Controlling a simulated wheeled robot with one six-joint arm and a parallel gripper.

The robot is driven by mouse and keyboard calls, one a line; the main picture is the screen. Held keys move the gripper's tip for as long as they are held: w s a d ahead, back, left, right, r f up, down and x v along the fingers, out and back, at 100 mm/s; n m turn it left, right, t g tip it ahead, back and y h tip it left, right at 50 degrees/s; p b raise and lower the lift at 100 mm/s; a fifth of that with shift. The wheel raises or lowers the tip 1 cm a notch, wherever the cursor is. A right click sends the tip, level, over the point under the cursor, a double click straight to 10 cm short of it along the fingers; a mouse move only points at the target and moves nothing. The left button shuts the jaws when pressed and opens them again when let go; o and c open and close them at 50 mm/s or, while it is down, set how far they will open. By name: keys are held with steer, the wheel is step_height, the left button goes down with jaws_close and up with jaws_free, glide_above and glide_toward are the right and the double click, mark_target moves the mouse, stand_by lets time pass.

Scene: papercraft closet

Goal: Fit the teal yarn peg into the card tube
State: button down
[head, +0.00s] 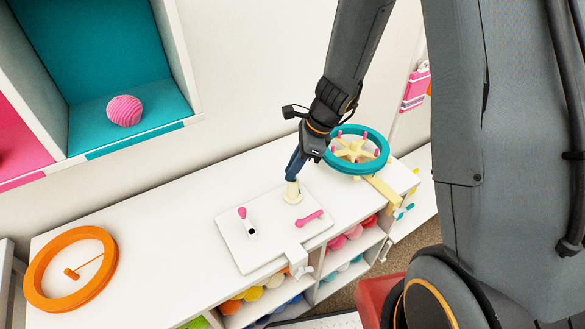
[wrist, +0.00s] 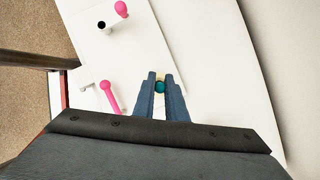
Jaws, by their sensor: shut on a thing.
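My gripper (head: 293,176) points down at the white board and is shut on the teal yarn peg (wrist: 160,87). Only a small teal part of the peg shows between the fingers (wrist: 159,76) in the wrist view; the rest is hidden. A cream, round-based piece (head: 292,194) is right below the fingertips on the board's far side. I cannot tell how deep the peg sits in it. A white tube with a dark open end (head: 251,232), which looks like card, is on the board to the left of my gripper; its opening also shows in the wrist view (wrist: 101,25).
On the white board (head: 265,258), a pink peg (head: 242,212) is beside the white tube and another pink peg (head: 309,218) lies flat. A teal wheel (head: 375,165) stands close right of my gripper. An orange ring (head: 45,300) lies far left. The cabinet top between is clear.

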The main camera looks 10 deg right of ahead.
steer(key=shift+f+b, duration=0.35)
steer(key=shift+f, duration=0.1)
steer(key=shift+r, duration=0.25)
steer(key=shift+r+p, duration=0.3)
steer(key=shift+p, duration=0.3)
steer(key=shift+w+p, duration=0.1)
steer(key=shift+p, duration=0.2)
stand_by(1.1)
steer(key=shift+f+b, duration=0.5)
steer(key=shift+f, duration=0.05)
steer(key=c, duration=1.7)
jaws_free()
